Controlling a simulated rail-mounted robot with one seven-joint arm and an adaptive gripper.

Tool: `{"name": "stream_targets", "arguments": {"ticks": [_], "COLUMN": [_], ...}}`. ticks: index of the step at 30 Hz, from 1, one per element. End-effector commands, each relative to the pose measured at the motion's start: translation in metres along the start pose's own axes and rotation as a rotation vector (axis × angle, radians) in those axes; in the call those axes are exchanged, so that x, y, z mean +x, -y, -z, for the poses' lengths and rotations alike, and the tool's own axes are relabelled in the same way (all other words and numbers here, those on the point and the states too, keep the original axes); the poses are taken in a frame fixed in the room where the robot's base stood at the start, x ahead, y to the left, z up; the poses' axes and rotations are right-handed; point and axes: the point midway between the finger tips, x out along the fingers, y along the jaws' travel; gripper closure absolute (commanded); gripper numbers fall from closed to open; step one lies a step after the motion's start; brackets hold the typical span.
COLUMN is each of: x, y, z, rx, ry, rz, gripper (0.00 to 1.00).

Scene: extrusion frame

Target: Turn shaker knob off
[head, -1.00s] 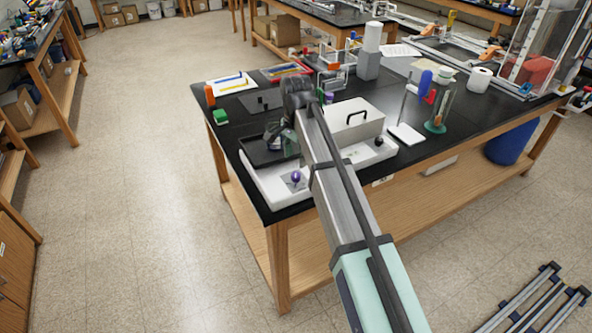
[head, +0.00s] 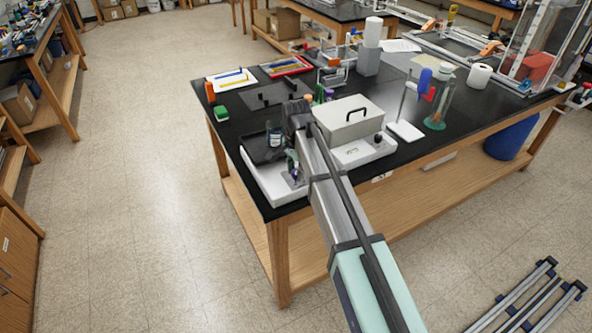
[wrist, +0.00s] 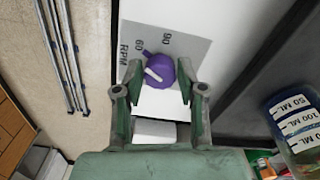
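The white shaker (head: 262,179) stands at the near left corner of the black bench, with a dark tray on top. Its purple knob (wrist: 160,72) shows in the wrist view on a grey dial plate (wrist: 178,40) marked RPM, 60 and 90. A white pointer line on the knob faces the lower left of that view. My gripper (wrist: 154,88) is open, with one finger on each side of the knob's near side. Contact cannot be told. In the head view my gripper (head: 293,168) is over the dial and largely hides the knob.
A bottle (head: 273,135) stands on the shaker's dark tray (head: 256,153); bottles with ML labels (wrist: 295,120) show at the wrist view's right. A grey lidded box with a black handle (head: 345,121) and a black knob (head: 378,138) are to the right. Open floor lies left.

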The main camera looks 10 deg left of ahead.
Motion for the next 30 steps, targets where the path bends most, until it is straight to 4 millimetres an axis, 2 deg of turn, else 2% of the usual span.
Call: {"name": "stream_targets", "arguments": {"ticks": [1,2,3,17,30], "x": [-0.0001,-0.0001,0.0,0.0006,0.0014], "y": [0.0,0.0,-0.0001,-0.0003,-0.0004], "z": [0.0,0.0,0.0,0.0,-0.0001], "rx": [0.0,0.0,0.0,-0.067,-0.408], "ry": [0.0,0.0,0.0,0.001,0.001], "rz": [0.0,0.0,0.0,-0.002,-0.002], "gripper": [0.89,0.99,1.0,1.0,1.0]}}
